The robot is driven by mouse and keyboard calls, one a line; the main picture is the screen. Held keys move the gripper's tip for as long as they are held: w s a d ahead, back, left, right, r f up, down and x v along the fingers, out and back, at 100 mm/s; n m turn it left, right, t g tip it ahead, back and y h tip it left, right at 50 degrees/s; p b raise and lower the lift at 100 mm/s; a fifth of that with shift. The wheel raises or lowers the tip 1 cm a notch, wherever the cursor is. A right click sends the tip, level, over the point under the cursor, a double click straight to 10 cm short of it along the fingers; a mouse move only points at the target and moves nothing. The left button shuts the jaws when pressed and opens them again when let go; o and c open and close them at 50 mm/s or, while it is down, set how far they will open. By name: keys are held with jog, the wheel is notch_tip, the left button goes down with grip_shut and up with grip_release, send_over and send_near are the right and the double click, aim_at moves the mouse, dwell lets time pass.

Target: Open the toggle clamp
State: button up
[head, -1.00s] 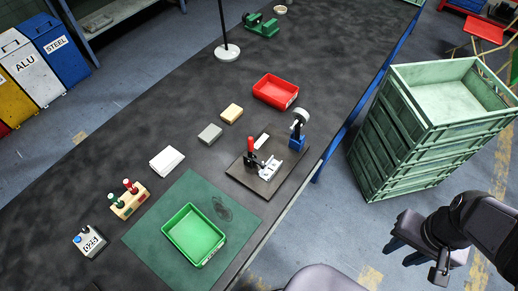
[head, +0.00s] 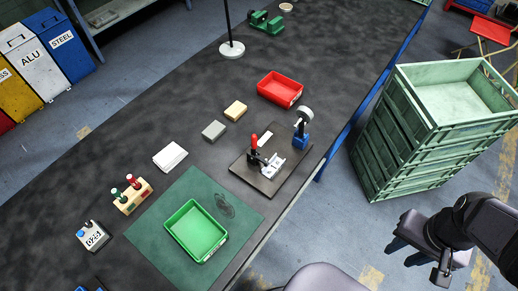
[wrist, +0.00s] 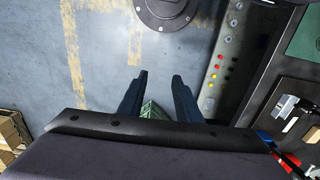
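The toggle clamp (head: 257,158) stands on a dark base plate (head: 246,178) near the bench's right edge. Its red handle (head: 254,141) points upward. A silver metal part (head: 274,167) lies beside the clamp; whether the clamp presses on it is too small to tell. My gripper (head: 394,251) is off the bench, over the floor, well right of the clamp. Its two fingers (wrist: 158,85) are apart with nothing between them.
A stack of green crates (head: 385,145) stands on the floor right of the bench. A blue stand with a grey round head (head: 304,116) is close behind the clamp. A red bin (head: 279,89) and a green bin (head: 195,231) stand on the bench.

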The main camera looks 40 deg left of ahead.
grip_shut()
jog(key=w+a+n+g+p, duration=0.1)
jog(key=w+a+n+p, duration=0.2)
jog(key=a, duration=0.9)
jog(key=w+a+n+g+p, duration=0.1)
jog(key=w+a+n+p, duration=0.15)
jog(key=a, duration=0.95)
jog(key=w+a+r+y, duration=0.4)
jog(key=a+r, duration=0.5)
jog(key=a, duration=0.3)
jog(key=shift+w+a+p, duration=0.3)
jog(key=shift+w+a, duration=0.1)
jog(key=shift+w, duration=0.25)
jog(key=shift+r, duration=0.1)
